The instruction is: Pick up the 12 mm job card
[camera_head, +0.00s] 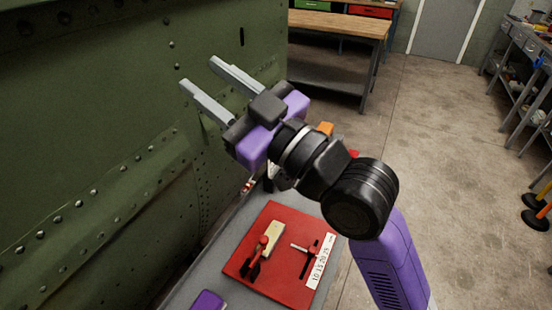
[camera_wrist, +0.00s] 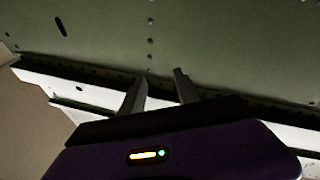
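I cannot pick out a 12 mm job card in either view. A red board (camera_head: 262,284) lies on a grey surface below my arm, with a white strip of printed numbers (camera_head: 321,262) along its right edge. The numbers are too small to read surely. My gripper (camera_head: 199,74) is raised in front of the green fuselage skin, its two fingers apart with nothing between them. In the wrist view my gripper (camera_wrist: 157,82) points at the green panel and a pale ledge.
The green riveted fuselage (camera_head: 90,110) fills the left side. On the red board are a beige block (camera_head: 271,236) and dark, red-tipped tools. A wooden bench (camera_head: 335,25) stands behind. Shelving (camera_head: 520,50) is at the right. Open floor (camera_head: 440,150) lies between.

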